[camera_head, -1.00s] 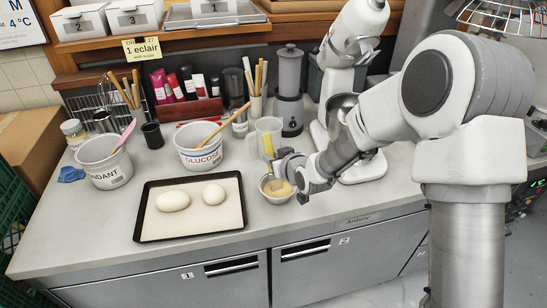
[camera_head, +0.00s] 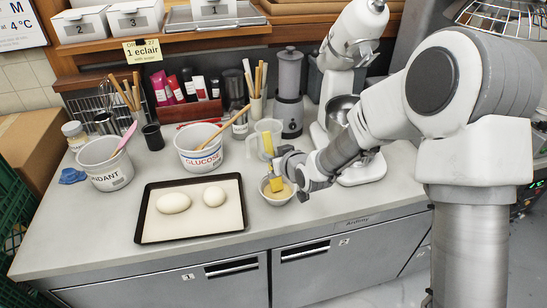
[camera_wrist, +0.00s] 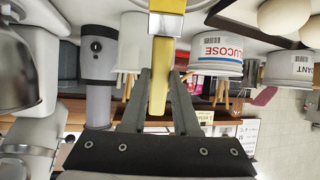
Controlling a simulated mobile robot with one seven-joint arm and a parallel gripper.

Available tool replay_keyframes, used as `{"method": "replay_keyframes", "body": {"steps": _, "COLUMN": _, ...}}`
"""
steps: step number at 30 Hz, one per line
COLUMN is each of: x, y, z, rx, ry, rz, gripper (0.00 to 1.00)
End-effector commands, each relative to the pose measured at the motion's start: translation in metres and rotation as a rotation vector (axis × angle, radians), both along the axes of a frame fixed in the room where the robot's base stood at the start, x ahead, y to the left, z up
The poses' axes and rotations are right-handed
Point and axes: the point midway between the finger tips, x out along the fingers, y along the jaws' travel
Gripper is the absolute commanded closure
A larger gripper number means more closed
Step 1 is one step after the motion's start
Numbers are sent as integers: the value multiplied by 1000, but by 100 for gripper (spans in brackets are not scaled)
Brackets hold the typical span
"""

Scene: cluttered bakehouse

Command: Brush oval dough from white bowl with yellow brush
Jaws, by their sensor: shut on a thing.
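The yellow brush (camera_head: 276,184) is held upright in my gripper (camera_head: 278,167), with its lower end over or just inside the white bowl (camera_head: 278,200). In the wrist view its yellow handle (camera_wrist: 160,75) runs between the two fingers of my gripper (camera_wrist: 160,88). Whether the bristles touch what is in the bowl cannot be told. The oval dough (camera_head: 173,203) lies on the left of a dark-rimmed baking tray (camera_head: 190,237), left of the bowl. A rounder dough piece (camera_head: 214,195) lies beside it on the right.
A clear jug (camera_head: 257,150) stands just behind my gripper. A glucose tub (camera_head: 196,158) and another white tub (camera_head: 105,170) stand behind the tray. A stand mixer (camera_head: 362,172) is to the right. Counter between tray and bowl is clear.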

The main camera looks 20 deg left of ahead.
Motion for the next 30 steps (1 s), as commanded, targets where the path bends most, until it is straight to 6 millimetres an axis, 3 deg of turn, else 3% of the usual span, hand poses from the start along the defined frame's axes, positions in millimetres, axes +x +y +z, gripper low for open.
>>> {"method": "replay_keyframes", "body": {"steps": 19, "x": 0, "y": 0, "z": 69, "rx": 0, "ry": -1, "rz": -1, "gripper": 100}}
{"method": "replay_keyframes", "body": {"steps": 30, "x": 0, "y": 0, "z": 74, "rx": 0, "ry": 0, "rz": 0, "gripper": 100}}
